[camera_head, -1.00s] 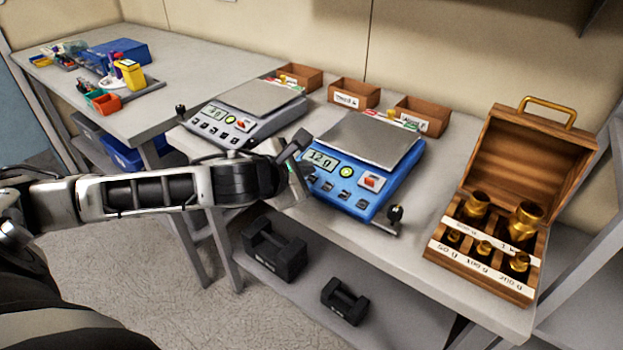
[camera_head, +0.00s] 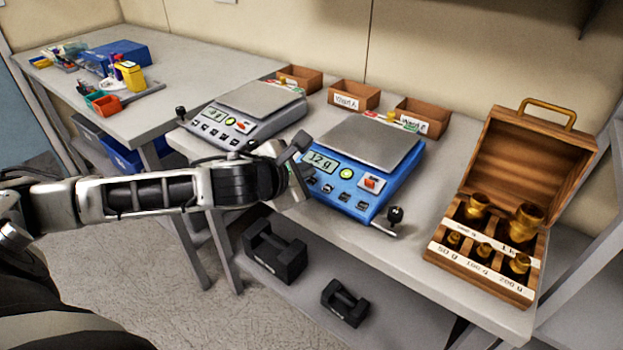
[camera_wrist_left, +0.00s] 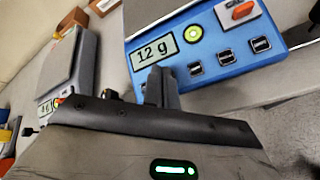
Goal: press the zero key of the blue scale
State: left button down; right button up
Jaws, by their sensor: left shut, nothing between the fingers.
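The blue scale (camera_head: 372,165) stands on the bench with a bare metal pan, and its display (camera_head: 321,161) reads 12 g. Its front panel has a round yellow-green button (camera_head: 347,173), a red rocker switch (camera_head: 371,183) and a row of small dark keys (camera_head: 344,197). In the left wrist view these keys (camera_wrist_left: 227,57) show close up; I cannot read their labels. My left gripper (camera_head: 303,170) is shut and empty at the panel's left front corner. In the wrist view its fingertips (camera_wrist_left: 161,78) hide the left end of the key row. I cannot tell whether they touch it.
A wooden box of brass weights (camera_head: 490,220) stands open at the right. Small wooden bins (camera_head: 353,95) line the back. Black weights (camera_head: 275,252) lie on the lower shelf.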

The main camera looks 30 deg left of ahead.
dwell(0.8)
pick_arm(q)
jog(key=shift+f, duration=0.15)
jog(key=shift+w+f, duration=0.15)
jog(key=shift+f, duration=0.1)
jog(key=shift+f, duration=0.15)
dwell(0.3)
jog(key=shift+f, duration=0.2)
dwell(0.4)
jog(key=shift+r+p, duration=0.7)
jog(key=shift+p, duration=0.45)
